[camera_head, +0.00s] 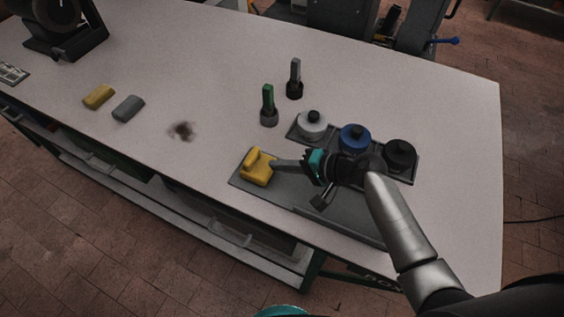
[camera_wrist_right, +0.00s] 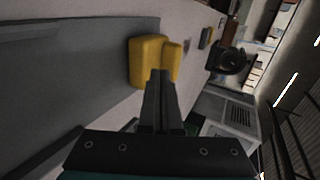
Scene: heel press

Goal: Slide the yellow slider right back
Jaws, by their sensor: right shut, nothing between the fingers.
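The yellow slider (camera_head: 257,168) sits at the left end of a long grey base plate (camera_head: 240,182) near the table's front edge. It also shows in the right wrist view (camera_wrist_right: 147,60), just beyond the fingertips. My right gripper (camera_head: 274,164) reaches in from the right. Its fingers are shut with nothing between them, and their tips are at the slider's right side. In the right wrist view the shut fingers (camera_wrist_right: 160,80) overlap the slider's lower edge; I cannot tell whether they touch it. My left gripper is in neither view.
A tray with a white (camera_head: 312,124), a blue (camera_head: 354,139) and a black round container (camera_head: 400,154) stands just behind the arm. Green-handled (camera_head: 268,104) and grey-handled (camera_head: 295,79) tools stand upright behind. Yellow (camera_head: 99,96) and grey (camera_head: 128,108) blocks lie left. The table's left middle is mostly clear.

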